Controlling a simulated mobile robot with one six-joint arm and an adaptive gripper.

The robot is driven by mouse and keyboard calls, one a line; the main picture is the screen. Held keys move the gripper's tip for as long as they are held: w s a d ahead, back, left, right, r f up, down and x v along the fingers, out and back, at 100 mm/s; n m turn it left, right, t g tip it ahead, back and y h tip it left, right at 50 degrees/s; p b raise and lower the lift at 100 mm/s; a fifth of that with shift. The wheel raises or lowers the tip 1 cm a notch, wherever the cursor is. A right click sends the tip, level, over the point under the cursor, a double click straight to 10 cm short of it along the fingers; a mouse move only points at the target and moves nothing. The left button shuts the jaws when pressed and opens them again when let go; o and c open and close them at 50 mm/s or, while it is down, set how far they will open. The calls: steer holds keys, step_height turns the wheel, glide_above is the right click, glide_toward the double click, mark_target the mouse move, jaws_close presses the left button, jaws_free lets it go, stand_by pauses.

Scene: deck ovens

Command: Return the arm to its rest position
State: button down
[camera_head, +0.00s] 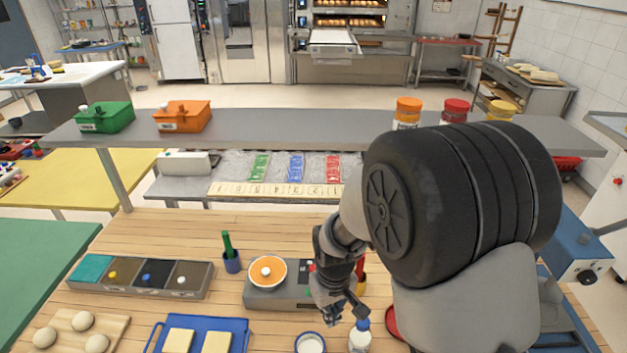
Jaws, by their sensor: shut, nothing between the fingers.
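My gripper (343,307) shows in the head view just right of the middle, low over the wooden worktable (175,233). Its dark fingers point down and to the right and are shut with nothing between them. My arm rises from it to the right, and a large dark joint fills the right of the view. The gripper is beside the grey scale (262,297) with an orange bowl (267,271) on it. A white bottle (360,337) stands close below the fingertips; I cannot tell the gap between them. My arm hides part of the table's right side.
A blue tray (199,326) with pale slabs, a white cup (309,343), a board with dough balls (108,326) and a compartment box (140,293) are on the table. A grey shelf (270,128) with green and orange boxes and jars spans above its back. A blue machine (583,248) stands right.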

steer(key=s+d+r+m+t+b, duration=0.2)
steer(key=s+d+r+b, duration=0.35)
steer(key=r, duration=0.55)
steer(key=s+d+r+m+t+b, duration=0.1)
steer(key=s+d, duration=0.1)
steer(key=s, duration=0.5)
steer(key=s+d+r+m+t+b, duration=0.1)
steer(key=s+d+b, duration=0.1)
steer(key=s, duration=0.6)
steer(key=shift+d+r+m+b, duration=0.2)
steer(key=shift+d+m+b, duration=0.1)
steer(key=shift+d+m, duration=0.15)
steer(key=shift+w, duration=0.1)
